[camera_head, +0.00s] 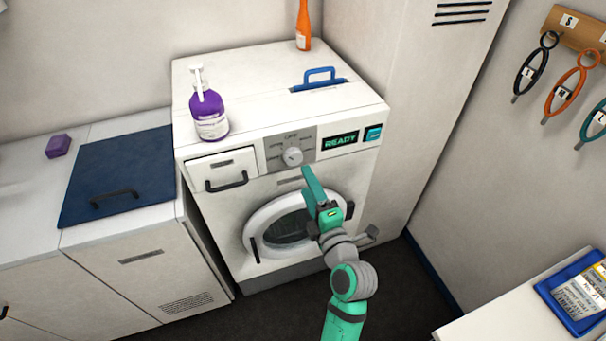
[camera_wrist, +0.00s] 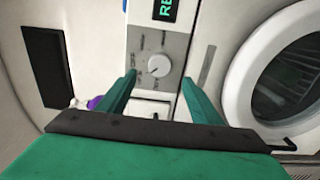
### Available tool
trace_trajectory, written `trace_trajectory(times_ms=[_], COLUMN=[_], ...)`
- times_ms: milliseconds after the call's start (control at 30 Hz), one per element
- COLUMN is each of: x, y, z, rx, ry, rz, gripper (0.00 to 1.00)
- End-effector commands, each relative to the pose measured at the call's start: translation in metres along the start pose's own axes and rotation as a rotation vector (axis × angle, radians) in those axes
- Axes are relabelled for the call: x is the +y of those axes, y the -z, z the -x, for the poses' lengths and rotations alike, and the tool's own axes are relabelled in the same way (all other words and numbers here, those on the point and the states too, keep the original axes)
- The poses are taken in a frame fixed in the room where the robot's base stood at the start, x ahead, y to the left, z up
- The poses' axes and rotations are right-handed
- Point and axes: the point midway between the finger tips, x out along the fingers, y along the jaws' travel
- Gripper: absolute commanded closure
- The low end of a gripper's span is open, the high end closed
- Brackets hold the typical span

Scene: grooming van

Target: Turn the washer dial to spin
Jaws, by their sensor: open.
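The washer (camera_head: 217,265) is white with a round glass door. Its dial (camera_head: 292,156) is a small round light knob on a grey panel, with labels around it too small to read surely except OFF at the top. The dial (camera_wrist: 159,66) also shows in the wrist view, just beyond and between the fingers. My gripper (camera_head: 307,172) is just below and right of the dial in the head view. In the wrist view my gripper (camera_wrist: 158,82) is open, one green finger on each side of the dial. I cannot tell whether either finger touches it.
The display (camera_head: 340,141) reads READY, with a teal button (camera_head: 373,133) beside it. The detergent drawer (camera_head: 224,169) is left of the dial. A purple pump bottle (camera_head: 208,112), a blue handle (camera_head: 319,76) and an orange bottle (camera_head: 303,28) are on top. A wall stands close right.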

Motion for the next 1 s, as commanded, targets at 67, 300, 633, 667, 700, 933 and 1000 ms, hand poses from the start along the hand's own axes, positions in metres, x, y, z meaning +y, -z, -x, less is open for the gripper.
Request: trace_trajectory(times_ms=[67,300,633,667,700,933,1000], x=[0.000,0.000,0.000,0.000,0.000,-0.019,-0.036], y=[0.000,0.000,0.000,0.000,0.000,0.004,0.008], z=[0.009,0.020,0.020,0.020,0.020,0.028,0.037], rx=[-0.001,0.001,0.001,0.001,0.001,-0.029,-0.059], ry=[0.000,0.001,0.000,0.000,0.000,0.020,0.035], rz=[0.000,0.000,0.000,0.000,0.000,-0.080,-0.157], gripper=[0.41,0.41,0.41,0.41,0.41,0.41,0.41])
